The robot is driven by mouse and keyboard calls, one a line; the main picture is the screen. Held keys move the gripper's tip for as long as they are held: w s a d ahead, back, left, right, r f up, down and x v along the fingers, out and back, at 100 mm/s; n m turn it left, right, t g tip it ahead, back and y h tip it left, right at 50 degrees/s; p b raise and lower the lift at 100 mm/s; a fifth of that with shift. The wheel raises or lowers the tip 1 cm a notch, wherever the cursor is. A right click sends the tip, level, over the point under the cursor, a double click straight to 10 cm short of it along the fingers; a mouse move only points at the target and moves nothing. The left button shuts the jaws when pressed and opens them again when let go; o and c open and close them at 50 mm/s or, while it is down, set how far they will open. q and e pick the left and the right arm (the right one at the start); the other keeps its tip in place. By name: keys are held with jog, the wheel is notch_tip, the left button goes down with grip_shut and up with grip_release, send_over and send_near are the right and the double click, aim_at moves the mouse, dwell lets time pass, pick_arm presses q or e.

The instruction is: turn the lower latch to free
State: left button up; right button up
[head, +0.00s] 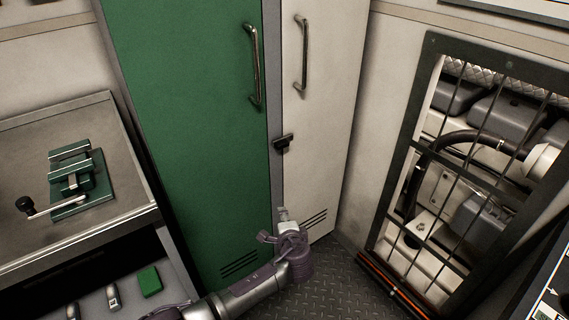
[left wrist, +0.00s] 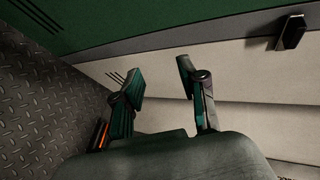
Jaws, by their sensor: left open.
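A dark latch (head: 283,142) sits at the seam between the green door and the pale door, its handle lying roughly crosswise. It is the only latch I see, and I cannot tell whether it is the lower one. It also shows at the upper right of the left wrist view (left wrist: 291,32). My left gripper (head: 276,226) is low in front of the doors, below the latch and apart from it. In the left wrist view the left gripper's fingers (left wrist: 160,74) are spread with nothing between them. My right gripper is out of view.
The green door (head: 190,130) and pale door (head: 325,110) have bar handles and look closed. A bench with a green vise (head: 72,180) stands at left. A barred opening with machinery (head: 470,160) is at right. Dark tread-plate floor (head: 335,285) lies clear between.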

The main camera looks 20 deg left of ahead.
aim_at(283, 147)
pick_arm(q)
notch_tip(283, 147, up, 15)
jog(key=w+d+t+y+b, duration=0.2)
jog(key=w+t+y, duration=0.1)
jog(key=t, duration=0.1)
jog(key=shift+n, duration=0.3)
jog(key=b+x, duration=0.1)
jog(key=x, duration=1.1)
jog(key=shift+b, duration=0.3)
jog(key=shift+x, duration=0.75)
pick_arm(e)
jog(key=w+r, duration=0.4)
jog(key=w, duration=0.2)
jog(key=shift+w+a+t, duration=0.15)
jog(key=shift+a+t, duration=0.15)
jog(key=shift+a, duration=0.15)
pick_arm(q)
jog(key=shift+c, duration=0.2)
grip_shut()
